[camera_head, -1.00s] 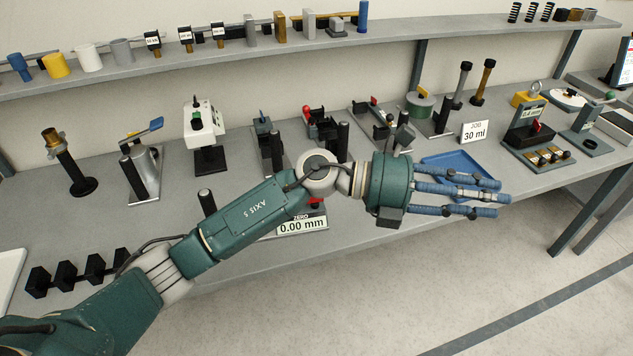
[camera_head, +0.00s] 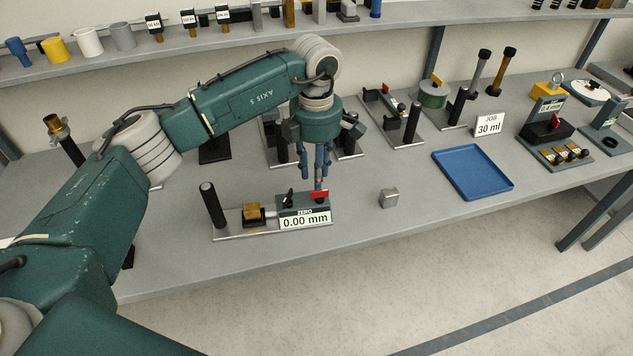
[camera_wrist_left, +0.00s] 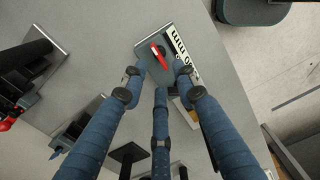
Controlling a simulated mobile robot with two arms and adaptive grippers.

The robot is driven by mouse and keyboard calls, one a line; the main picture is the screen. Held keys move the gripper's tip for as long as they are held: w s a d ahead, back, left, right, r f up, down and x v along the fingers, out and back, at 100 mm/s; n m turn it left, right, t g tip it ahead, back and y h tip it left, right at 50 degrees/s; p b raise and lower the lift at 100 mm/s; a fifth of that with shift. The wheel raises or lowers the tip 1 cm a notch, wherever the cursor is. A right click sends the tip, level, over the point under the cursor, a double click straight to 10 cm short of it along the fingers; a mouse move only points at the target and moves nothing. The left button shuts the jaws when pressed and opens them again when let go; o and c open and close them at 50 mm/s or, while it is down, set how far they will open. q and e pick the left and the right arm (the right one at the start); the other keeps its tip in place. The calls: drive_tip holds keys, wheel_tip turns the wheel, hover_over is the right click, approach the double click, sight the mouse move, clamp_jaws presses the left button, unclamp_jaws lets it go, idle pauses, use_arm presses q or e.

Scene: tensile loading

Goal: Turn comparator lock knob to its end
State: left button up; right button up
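The comparator (camera_head: 290,207) stands at the table's front edge, with a "ZERO 0.00 mm" label (camera_head: 305,221) on its front. Its red lock knob (camera_head: 319,195) is on top at the right, with a small black knob (camera_head: 290,198) to its left. The red knob also shows in the left wrist view (camera_wrist_left: 159,54), with the grey housing around it. My left gripper (camera_head: 318,180) points down just above the red knob. Its blue fingers are open and spread about the knob (camera_wrist_left: 158,76); I cannot tell whether any finger touches it. My right gripper is not in view.
A brass-coloured block (camera_head: 253,212) and a black post (camera_head: 212,204) stand on the comparator's base plate. A small grey block (camera_head: 389,198) and a blue tray (camera_head: 473,172) lie to the right. Several fixtures stand behind the gripper. The table between comparator and tray is mostly clear.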

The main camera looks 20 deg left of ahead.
sight(316, 197)
use_arm(q)
drive_tip(key=shift+f+p, duration=0.6)
drive_tip(key=shift+f, duration=2)
clamp_jaws()
